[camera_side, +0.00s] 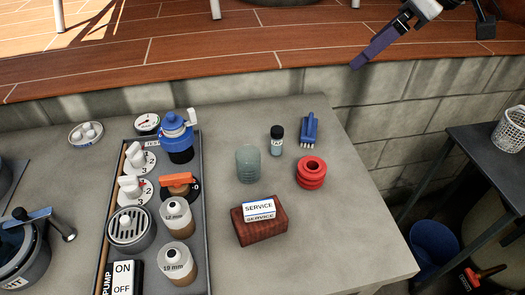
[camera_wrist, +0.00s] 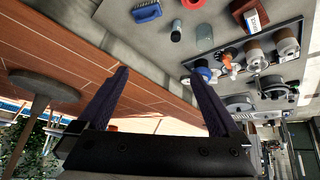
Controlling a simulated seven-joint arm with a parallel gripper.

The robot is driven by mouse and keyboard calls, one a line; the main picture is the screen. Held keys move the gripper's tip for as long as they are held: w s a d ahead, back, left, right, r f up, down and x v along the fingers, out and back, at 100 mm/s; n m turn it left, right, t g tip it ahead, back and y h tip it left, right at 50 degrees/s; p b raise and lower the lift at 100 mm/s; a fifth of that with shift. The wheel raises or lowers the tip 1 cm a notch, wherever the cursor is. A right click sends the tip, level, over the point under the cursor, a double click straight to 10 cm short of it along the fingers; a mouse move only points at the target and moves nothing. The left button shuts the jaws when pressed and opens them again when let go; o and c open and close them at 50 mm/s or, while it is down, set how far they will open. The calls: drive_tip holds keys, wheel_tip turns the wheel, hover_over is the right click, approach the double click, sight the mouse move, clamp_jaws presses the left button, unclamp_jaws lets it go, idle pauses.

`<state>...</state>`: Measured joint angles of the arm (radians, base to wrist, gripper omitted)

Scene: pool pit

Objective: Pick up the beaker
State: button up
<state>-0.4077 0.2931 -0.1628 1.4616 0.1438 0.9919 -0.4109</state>
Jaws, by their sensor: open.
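The beaker (camera_side: 248,164) is a grey-green translucent cylinder standing upright on the grey counter, right of the equipment tray. It also shows near the top of the wrist view (camera_wrist: 203,33), small and far beyond my fingers. My gripper (camera_side: 357,65) is at the upper right of the side view, in front of the wooden deck and well away from the beaker. In the wrist view its two purple fingers (camera_wrist: 156,74) are wide apart with nothing between them.
Close to the beaker stand a small dark-capped bottle (camera_side: 277,140), red rings (camera_side: 311,172), a blue brush (camera_side: 310,129) and a wooden SERVICE block (camera_side: 259,221). The tray (camera_side: 203,215) with knobs and bottles lies left. A block wall (camera_side: 300,90) rises behind the counter.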

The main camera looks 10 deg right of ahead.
drive_tip(key=w+a+f+n+g, duration=0.2)
drive_tip(key=w+a+f, duration=0.1)
drive_tip(key=a+f, duration=0.75)
drive_tip(key=g, duration=0.1)
hover_over(249, 160)
drive_tip(key=s+d, duration=0.2)
drive_tip(key=s, duration=0.2)
wheel_tip(249, 160, down, 12)
drive_tip(key=r, duration=0.1)
drive_tip(key=shift+n, duration=0.4)
drive_tip(key=shift+x, duration=3.4)
drive_tip(key=shift+r, duration=0.1)
drive_tip(key=c, duration=1.3)
